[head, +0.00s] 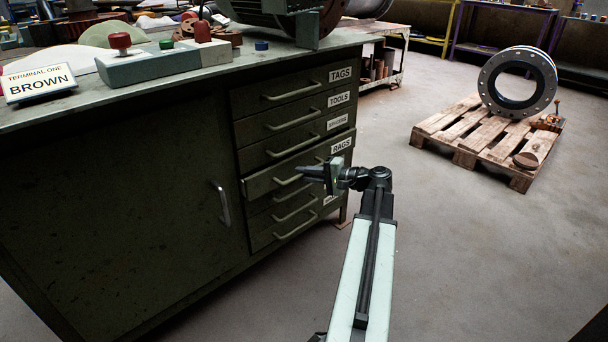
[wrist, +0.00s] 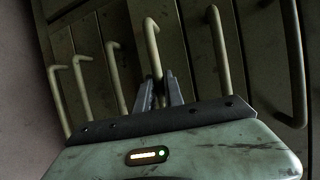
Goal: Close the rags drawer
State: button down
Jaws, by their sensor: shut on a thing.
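The rags drawer (head: 262,183) is in the dark green cabinet, under the label RAGS, and its front stands out a little from the fronts around it. My gripper (head: 306,173) is at its bar handle (head: 284,182). In the wrist view, the two fingers (wrist: 160,88) are shut on the pale handle (wrist: 152,45), one on each side of it. The right part of the drawer front is hidden behind my gripper in the head view.
Other drawers with similar handles lie above, such as the tags drawer (head: 270,95), and below. A cabinet door (head: 120,200) is at the left. The floor (head: 450,250) to the right is clear up to a wooden pallet (head: 470,138) bearing a flanged pipe (head: 487,84).

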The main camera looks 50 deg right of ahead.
dwell(0.8)
jog(key=w, duration=0.2)
jog(key=shift+w+d, duration=0.1)
jog(key=shift+w, duration=0.25)
jog(key=shift+s, duration=0.1)
jog(key=c, duration=1.5)
grip_release()
jog(key=shift+o, duration=0.2)
jog(key=p+v, duration=0.1)
jog(key=v, duration=0.6)
jog(key=shift+s, duration=0.4)
